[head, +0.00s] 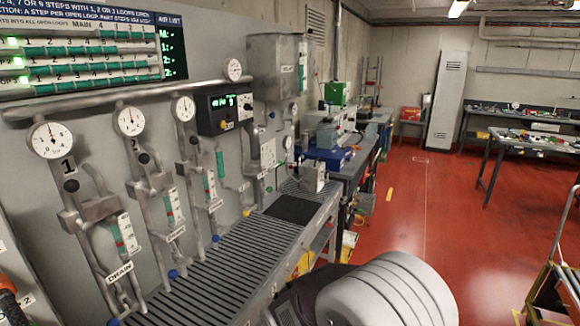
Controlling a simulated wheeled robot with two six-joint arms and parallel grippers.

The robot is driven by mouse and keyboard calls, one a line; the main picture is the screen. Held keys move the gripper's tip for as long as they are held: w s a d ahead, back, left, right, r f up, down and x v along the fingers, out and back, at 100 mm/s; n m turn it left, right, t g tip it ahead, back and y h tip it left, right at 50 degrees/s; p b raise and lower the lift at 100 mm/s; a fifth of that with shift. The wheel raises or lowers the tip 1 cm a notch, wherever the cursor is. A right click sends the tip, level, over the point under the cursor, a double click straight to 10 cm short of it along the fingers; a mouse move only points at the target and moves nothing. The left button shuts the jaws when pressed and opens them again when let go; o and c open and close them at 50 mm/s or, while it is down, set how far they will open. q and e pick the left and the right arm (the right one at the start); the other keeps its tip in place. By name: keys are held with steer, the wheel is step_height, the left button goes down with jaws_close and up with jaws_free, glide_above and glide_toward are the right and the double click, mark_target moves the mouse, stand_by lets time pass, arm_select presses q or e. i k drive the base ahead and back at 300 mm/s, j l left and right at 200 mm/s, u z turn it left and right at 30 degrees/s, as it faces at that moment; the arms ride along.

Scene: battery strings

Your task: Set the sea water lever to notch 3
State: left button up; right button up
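I cannot pick out a lever marked sea water in the head view; most plates are too small to read. A wall panel at the left carries pipe columns, numbered 1 and 2 at the near end. The near column has a round gauge (51,140), a dark round knob (71,186), a red and green scale (125,236) and a plate reading DRAIN (120,271). Farther columns have similar gauges (129,120) and scales (170,206). A grey tank (270,66) with a small label hangs beyond them. Neither gripper is in view.
A slatted grey bench (222,258) runs below the columns. A black control box (226,110) with a green display is on the panel. A lit board (78,50) hangs above. Worktables stand at the back right (535,141). The red floor (430,225) is open at the right.

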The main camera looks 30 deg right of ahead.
mark_target(280, 162)
steer(key=i+l, duration=0.1)
steer(key=l, duration=0.45)
steer(key=i+l+u, duration=0.1)
steer(key=l, duration=0.45)
steer(key=i+l, duration=0.15)
steer(key=l, duration=0.4)
steer(key=l+u, duration=0.1)
steer(key=l, duration=0.45)
steer(key=i, duration=0.05)
